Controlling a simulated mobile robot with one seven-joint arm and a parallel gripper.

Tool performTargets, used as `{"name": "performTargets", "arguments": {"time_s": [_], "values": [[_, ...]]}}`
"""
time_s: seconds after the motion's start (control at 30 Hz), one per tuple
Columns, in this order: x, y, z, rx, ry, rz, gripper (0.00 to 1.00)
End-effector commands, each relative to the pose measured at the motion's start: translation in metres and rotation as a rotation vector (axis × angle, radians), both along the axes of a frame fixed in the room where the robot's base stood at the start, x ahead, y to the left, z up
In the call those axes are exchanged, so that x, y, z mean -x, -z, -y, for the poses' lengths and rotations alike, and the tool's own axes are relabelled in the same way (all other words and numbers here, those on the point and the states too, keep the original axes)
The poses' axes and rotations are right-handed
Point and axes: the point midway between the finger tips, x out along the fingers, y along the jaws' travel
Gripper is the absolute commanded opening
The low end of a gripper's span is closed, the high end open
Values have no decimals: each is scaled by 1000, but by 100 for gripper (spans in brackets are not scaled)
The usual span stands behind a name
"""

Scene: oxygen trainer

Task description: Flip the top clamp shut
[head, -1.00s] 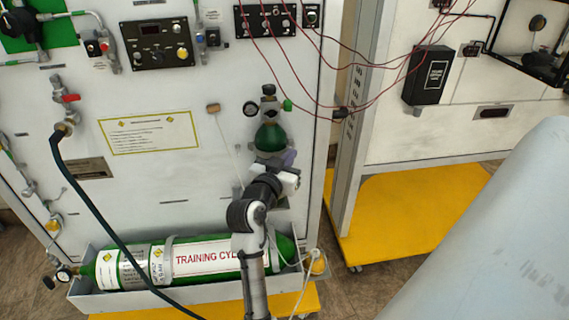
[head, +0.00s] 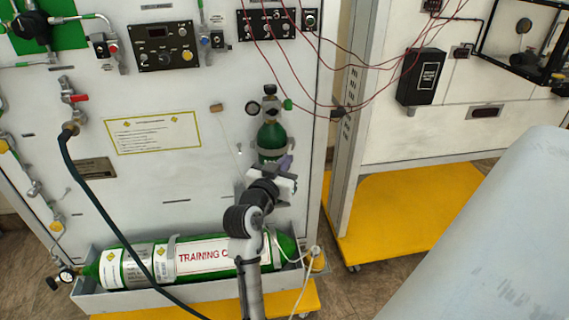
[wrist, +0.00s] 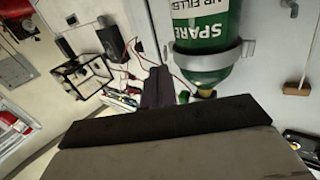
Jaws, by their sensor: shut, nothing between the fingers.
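A small green spare cylinder (head: 272,136) stands upright against the white panel. The top clamp (head: 270,154) is a grey band that appears to cross its front. The wrist view shows both upside down: the clamp (wrist: 212,66) curves across the cylinder (wrist: 208,32) just under its shoulder, with a grey bracket at one side. I cannot tell whether the clamp is fully latched. My gripper (head: 286,164) is shut and empty, just below and right of the clamp, apart from it in the wrist view. My gripper and wrist hide the cylinder's lower part.
A large training cylinder (head: 208,256) lies in a tray below. Red wires (head: 335,64) hang at the upper right, and a dark hose (head: 98,205) runs down the panel's left. A wooden-handled cord (head: 217,107) hangs left of the cylinder. A pale rounded surface fills the lower right.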

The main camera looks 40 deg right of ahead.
Motion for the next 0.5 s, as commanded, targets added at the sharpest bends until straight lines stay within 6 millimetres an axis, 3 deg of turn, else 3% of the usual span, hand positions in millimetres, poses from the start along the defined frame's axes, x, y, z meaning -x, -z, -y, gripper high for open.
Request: {"name": "performTargets", "arguments": {"time_s": [0.03,0.3,0.5], "values": [[0,0,0,0,0,0,0],[33,3,-58,0,-3,2,0],[47,1,-80,0,-1,1,0]]}}
